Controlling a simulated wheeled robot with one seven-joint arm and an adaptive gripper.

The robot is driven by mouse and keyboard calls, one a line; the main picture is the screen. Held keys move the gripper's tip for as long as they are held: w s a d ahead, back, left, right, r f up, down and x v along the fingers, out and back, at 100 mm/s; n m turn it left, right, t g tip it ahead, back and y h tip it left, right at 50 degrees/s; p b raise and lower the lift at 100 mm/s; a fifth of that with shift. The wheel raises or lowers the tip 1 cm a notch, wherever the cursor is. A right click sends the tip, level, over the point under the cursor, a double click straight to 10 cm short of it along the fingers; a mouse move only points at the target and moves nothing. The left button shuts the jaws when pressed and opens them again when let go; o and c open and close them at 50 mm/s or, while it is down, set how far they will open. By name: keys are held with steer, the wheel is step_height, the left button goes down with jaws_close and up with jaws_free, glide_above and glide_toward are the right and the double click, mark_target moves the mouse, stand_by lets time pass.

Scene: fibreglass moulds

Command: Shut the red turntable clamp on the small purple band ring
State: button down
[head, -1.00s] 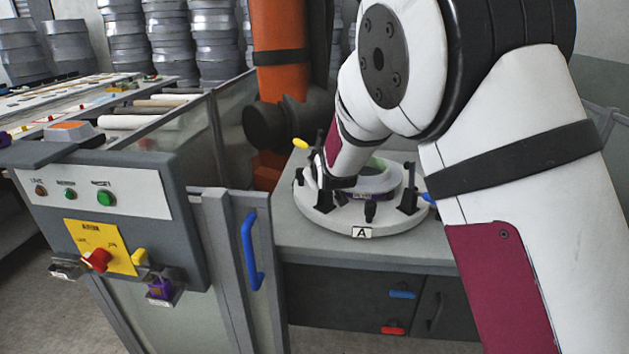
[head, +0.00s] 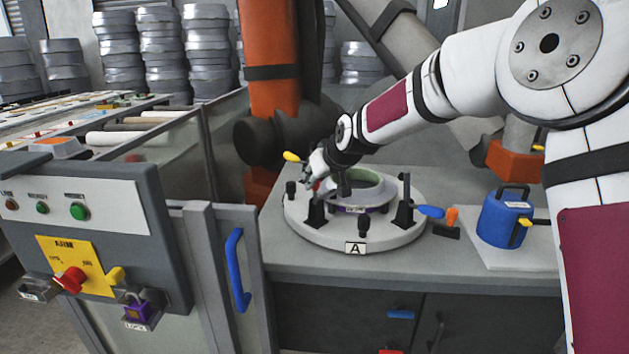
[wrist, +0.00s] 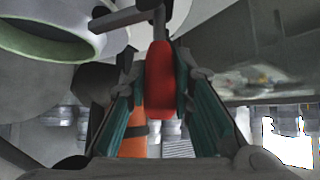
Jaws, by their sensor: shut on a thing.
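The red clamp handle (wrist: 160,85) stands between my gripper's fingers in the wrist view, with a metal rod above it. My gripper (wrist: 158,100) is shut on this handle. Whether the red clamp's tip touches the ring cannot be told.
A yellow-handled clamp (head: 292,157) stands at the turntable's left and a blue-handled one (head: 431,211) at its right. A blue container (head: 504,218) stands on the bench to the right. A control box (head: 85,225) and an orange robot column (head: 270,60) stand nearby.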

steer(key=shift+w+d, duration=0.1)
steer(key=shift+d, duration=0.1)
steer(key=c, duration=1.4)
jaws_free()
steer(key=shift+f, duration=0.1)
steer(key=v, duration=1.2)
steer(key=shift+w+a, duration=0.1)
